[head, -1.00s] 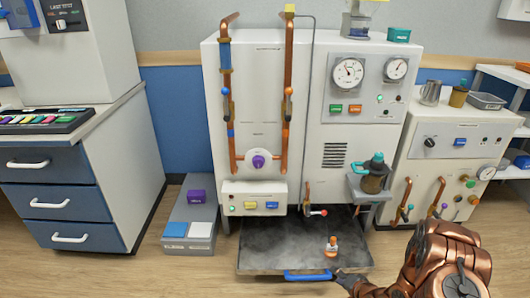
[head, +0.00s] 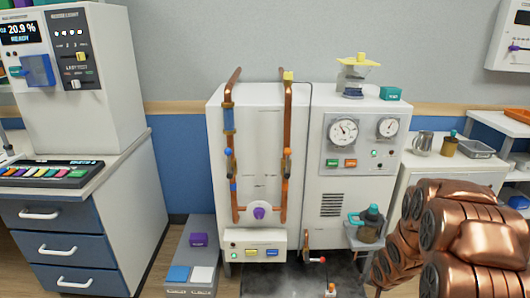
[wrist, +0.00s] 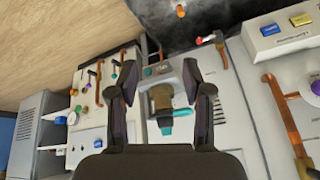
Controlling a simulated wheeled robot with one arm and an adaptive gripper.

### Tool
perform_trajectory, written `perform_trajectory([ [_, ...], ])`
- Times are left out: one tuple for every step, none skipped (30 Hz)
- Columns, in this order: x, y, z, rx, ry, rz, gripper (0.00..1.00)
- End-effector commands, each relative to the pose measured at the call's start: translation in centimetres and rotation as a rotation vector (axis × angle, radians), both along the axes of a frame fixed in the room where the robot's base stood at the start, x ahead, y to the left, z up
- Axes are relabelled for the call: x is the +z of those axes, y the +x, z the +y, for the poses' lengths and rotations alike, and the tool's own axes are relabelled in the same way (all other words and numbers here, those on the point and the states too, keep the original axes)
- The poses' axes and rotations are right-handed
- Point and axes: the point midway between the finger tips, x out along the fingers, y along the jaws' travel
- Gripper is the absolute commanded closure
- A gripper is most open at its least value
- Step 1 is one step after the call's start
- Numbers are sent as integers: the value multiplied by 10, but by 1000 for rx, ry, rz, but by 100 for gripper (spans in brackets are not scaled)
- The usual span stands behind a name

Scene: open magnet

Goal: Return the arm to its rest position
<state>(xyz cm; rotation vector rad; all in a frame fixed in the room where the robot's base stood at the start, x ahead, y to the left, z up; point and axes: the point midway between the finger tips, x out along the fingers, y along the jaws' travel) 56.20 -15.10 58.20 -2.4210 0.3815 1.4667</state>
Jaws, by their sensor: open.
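My copper-coloured arm (head: 445,240) is folded at the lower right of the head view, in front of the smaller white cabinet. My gripper (wrist: 152,75) shows in the wrist view with its two dark fingers spread wide and nothing held between them. Behind the fingers, the wrist view shows the white machine upside down, with a teal-and-brown pot (wrist: 161,100) on its side shelf. The gripper itself is not visible in the head view.
The tall white machine (head: 262,130) with copper pipes and gauges stands in the middle. A dark tray (head: 290,284) is at its foot, with a small orange item (head: 331,290). A blue-drawered cabinet (head: 50,235) is on the left.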

Motion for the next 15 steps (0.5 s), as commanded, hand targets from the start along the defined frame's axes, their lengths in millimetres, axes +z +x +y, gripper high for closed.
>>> perform_trajectory([
  [27,-5,1,5,-20,15,50],
  [37,-9,2,8,-30,26,50],
  [52,-16,3,12,-46,45,50],
  [62,-20,4,14,-55,57,50],
  [71,-25,5,18,-64,70,50],
  [85,-33,7,20,-76,89,50],
  [96,-37,9,24,-83,99,50],
  [105,-43,11,29,-91,114,50],
  [118,-52,13,31,-98,135,50],
  [128,-57,15,36,-105,145,50],
  [138,-63,17,39,-111,158,50],
  [150,-73,20,44,-116,179,50],
  [160,-79,23,49,-119,192,50],
  [169,-86,25,52,-123,205,50],
  [181,-95,29,58,-127,224,50],
])
